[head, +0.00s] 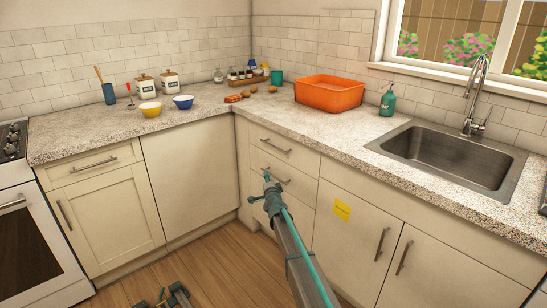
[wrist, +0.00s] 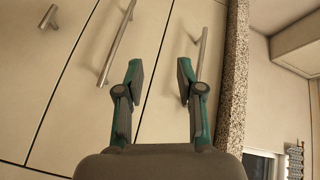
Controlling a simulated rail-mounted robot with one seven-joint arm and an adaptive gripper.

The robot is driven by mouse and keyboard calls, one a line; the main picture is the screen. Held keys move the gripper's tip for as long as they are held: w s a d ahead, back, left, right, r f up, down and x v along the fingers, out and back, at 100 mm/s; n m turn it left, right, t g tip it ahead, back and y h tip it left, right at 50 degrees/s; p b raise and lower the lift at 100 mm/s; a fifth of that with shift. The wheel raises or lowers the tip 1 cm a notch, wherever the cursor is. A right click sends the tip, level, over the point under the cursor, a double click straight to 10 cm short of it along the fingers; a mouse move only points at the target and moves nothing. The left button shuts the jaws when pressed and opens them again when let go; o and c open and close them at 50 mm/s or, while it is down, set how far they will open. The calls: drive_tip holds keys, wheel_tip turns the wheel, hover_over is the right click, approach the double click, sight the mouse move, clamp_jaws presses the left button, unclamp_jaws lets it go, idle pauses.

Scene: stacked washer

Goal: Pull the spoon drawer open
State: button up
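A stack of closed drawers stands right of the counter corner, and no label shows which one is the spoon drawer. The top drawer (head: 291,150) has a bar handle (head: 275,146). My gripper (head: 269,178) is in front of the second drawer's handle (head: 274,175), partly covering it. In the wrist view, turned sideways, my gripper (wrist: 160,75) is open, with nothing between its fingers. The upper handle (wrist: 201,50) shows by the right finger and the middle handle (wrist: 117,43) by the left finger. I cannot tell whether either is touched. A third handle (wrist: 48,17) is at the left.
The speckled countertop (head: 213,104) overhangs the drawers and shows close to the right finger in the wrist view (wrist: 233,75). Another closed drawer (head: 92,163) is at the left, near the oven (head: 35,245). Cabinet doors with a yellow note (head: 342,209) are right of the drawers.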

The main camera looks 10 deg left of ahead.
drive_tip(key=w+d+r+m+t+h, duration=0.1)
drive_tip(key=w+r+m+t+h, duration=0.2)
drive_tip(key=w+r+m, duration=0.35)
drive_tip(key=shift+n, duration=0.85)
drive_tip(key=w, duration=0.2)
drive_tip(key=w+r, duration=0.1)
drive_tip(key=w, duration=0.2)
drive_tip(key=w+r, duration=0.1)
drive_tip(key=w, duration=0.2)
drive_tip(key=shift+w+a+r+b, duration=0.2)
drive_tip(key=shift+a+r+b, duration=0.05)
drive_tip(key=shift+a+b, duration=0.1)
clamp_jaws()
